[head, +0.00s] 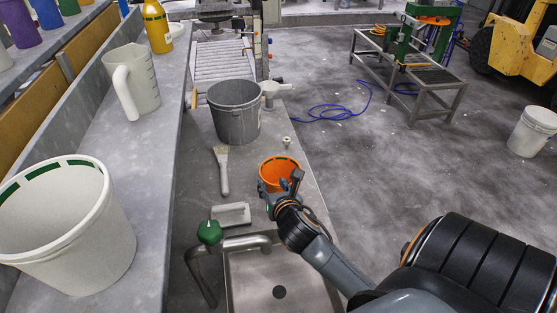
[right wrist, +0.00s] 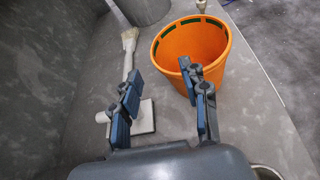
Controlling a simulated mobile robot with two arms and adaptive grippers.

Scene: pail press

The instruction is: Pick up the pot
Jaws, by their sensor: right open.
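The orange pot (head: 275,170) stands upright on the grey bench just beyond the sink. It has a dark green band inside its rim, and it also shows in the right wrist view (right wrist: 190,60). My right gripper (head: 283,189) is open and empty at the near side of the pot. In the right wrist view, the right finger overlaps the pot's near wall and the left finger is left of the pot. I cannot tell whether the finger touches it. The near lower part of the pot is partly hidden by my gripper in the head view. My left gripper is not in view.
A grey bucket (head: 234,122) stands behind the pot. A sink (head: 255,285) with a green-knobbed tap (head: 209,232) is in front. A white pail (head: 75,240) stands on the left shelf.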

